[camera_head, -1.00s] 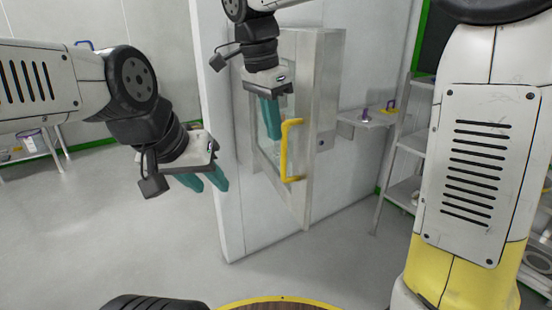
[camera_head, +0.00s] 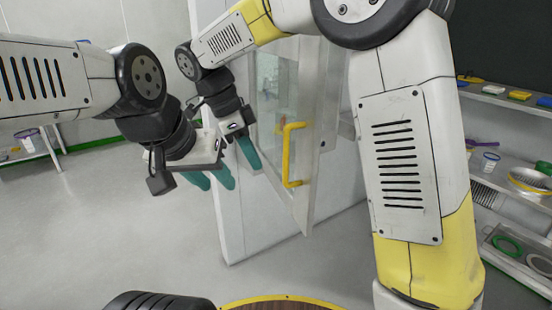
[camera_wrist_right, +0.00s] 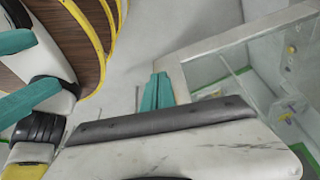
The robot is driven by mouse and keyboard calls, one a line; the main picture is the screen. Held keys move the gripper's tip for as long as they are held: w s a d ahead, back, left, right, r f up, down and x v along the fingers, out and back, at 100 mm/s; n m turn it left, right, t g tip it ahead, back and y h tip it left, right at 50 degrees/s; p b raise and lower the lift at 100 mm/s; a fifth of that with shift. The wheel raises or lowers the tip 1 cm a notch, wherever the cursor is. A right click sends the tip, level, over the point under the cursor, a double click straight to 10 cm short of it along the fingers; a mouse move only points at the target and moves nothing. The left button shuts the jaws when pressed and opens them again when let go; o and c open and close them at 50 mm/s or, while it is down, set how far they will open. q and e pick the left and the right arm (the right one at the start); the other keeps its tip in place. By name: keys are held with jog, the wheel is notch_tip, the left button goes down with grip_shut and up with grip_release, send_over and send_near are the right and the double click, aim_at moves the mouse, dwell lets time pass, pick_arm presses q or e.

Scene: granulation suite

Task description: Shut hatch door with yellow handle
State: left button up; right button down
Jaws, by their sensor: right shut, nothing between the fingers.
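The hatch door (camera_head: 307,190) has a pale metal frame and a glass pane, with an upright yellow handle (camera_head: 287,155) near its right side. I cannot tell how far it stands from its frame. My right gripper (camera_head: 250,154) is shut and empty, in front of the pane, left of the handle and apart from it. In the right wrist view its teal fingers (camera_wrist_right: 158,92) are together near the door's metal edge (camera_wrist_right: 240,35); the handle is not seen there. My left gripper (camera_head: 210,181) is open and empty, left of the right one, its fingers apart.
A white wall panel (camera_head: 232,215) stands behind the door. At right, shelves (camera_head: 510,100) hold coloured blocks, a tub (camera_head: 483,162) and rings. My right arm covers part of the space right of the door.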

jog(key=shift+w+d+f, duration=0.2)
jog(key=shift+d, duration=0.55)
jog(key=shift+w+d+f, duration=0.15)
jog(key=shift+d+f, duration=0.1)
jog(key=shift+d, duration=0.5)
jog(key=shift+w+d+f, duration=0.2)
jog(key=shift+d, duration=0.55)
